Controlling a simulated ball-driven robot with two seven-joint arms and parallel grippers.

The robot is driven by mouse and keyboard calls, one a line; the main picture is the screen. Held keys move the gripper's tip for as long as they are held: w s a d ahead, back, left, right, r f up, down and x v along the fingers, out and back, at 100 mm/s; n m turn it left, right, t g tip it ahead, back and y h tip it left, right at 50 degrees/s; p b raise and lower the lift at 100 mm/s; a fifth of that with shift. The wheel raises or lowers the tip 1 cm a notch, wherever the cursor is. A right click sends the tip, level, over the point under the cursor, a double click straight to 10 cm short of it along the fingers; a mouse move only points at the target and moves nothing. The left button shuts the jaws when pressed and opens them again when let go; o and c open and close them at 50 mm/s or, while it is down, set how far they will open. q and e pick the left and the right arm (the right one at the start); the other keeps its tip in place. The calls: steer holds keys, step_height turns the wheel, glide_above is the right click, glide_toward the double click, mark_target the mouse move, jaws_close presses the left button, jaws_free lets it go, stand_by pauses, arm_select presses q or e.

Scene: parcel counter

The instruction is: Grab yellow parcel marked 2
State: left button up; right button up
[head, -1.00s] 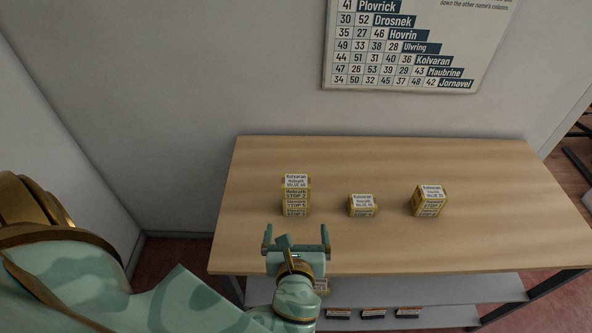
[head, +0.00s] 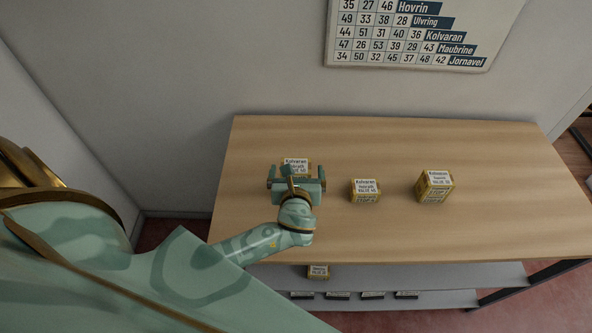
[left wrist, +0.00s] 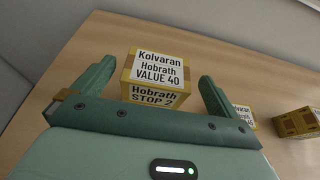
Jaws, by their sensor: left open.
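The yellow parcel marked STOP 2 (left wrist: 156,80) shows in the left wrist view, with a white top label reading Kolvaran, Hobrath, VALUE 40. In the head view this parcel (head: 297,163) stands on the left part of the wooden table (head: 400,232), mostly hidden behind my gripper. My left gripper (head: 296,177) is open and empty. In the left wrist view its two fingers (left wrist: 152,84) are spread to either side of the parcel, with gaps between. I cannot tell how the gripper's height compares with the parcel's. My right gripper is not in view.
Two other yellow labelled parcels stand to the right, one in the middle (head: 366,191) and one farther right (head: 434,187). Another parcel (head: 318,271) sits on the grey shelf (head: 450,276) below. A printed chart (head: 420,30) hangs on the wall. The table's right side is clear.

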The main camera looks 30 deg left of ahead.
mark_target(296, 163)
arm_select(q)
steer(key=x, duration=0.4)
steer(key=shift+w+a, duration=0.2)
steer(key=shift+a, duration=0.15)
steer(key=shift+s+d, duration=0.1)
steer(key=c, duration=1.1)
steer(key=shift+c, duration=0.2)
